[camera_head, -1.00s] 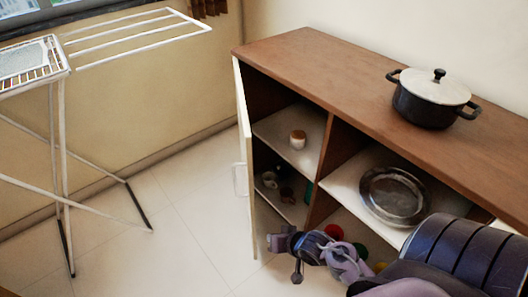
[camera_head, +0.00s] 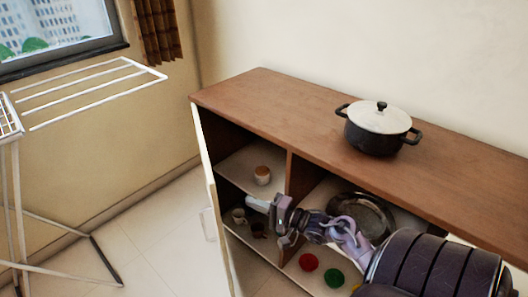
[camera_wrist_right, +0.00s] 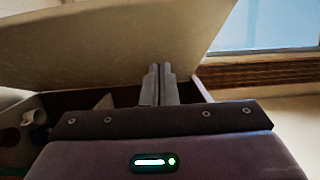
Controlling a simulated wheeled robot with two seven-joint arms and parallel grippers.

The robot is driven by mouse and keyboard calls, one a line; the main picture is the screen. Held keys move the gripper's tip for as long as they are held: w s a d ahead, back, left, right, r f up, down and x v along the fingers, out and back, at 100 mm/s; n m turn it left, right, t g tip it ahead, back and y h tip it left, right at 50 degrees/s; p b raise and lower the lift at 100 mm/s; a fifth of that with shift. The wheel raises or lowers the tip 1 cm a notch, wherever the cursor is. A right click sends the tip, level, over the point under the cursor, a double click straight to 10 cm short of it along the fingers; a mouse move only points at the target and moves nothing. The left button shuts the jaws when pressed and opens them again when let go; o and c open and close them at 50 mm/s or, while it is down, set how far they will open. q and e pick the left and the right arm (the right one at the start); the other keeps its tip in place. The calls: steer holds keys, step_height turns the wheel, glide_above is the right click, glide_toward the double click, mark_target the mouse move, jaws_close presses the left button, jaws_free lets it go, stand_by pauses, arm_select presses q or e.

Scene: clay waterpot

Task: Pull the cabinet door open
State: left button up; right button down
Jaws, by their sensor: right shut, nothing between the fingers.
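The cabinet door (camera_head: 206,170) is a pale panel hinged at the cabinet's left end. It stands swung open, seen almost edge-on, with a thin handle (camera_head: 208,224) on its outer side. My right gripper (camera_head: 256,203) reaches in from the right, in front of the left compartments. In the right wrist view the fingers (camera_wrist_right: 160,78) are together and empty, and a broad pale panel, apparently the door (camera_wrist_right: 110,45), spans the top. My left gripper is not in view.
The brown cabinet top (camera_head: 270,105) carries a black pot (camera_head: 376,138) with a white lid. Shelves hold a jar (camera_head: 262,175), a cup (camera_head: 239,215), a metal plate (camera_head: 362,215) and red (camera_head: 308,262) and green (camera_head: 334,278) items. A white drying rack (camera_head: 90,95) stands left; floor between is clear.

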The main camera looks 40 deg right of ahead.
steer(key=w+a, duration=0.5)
steer(key=w, duration=0.1)
steer(key=shift+a, duration=0.1)
stand_by(0.3)
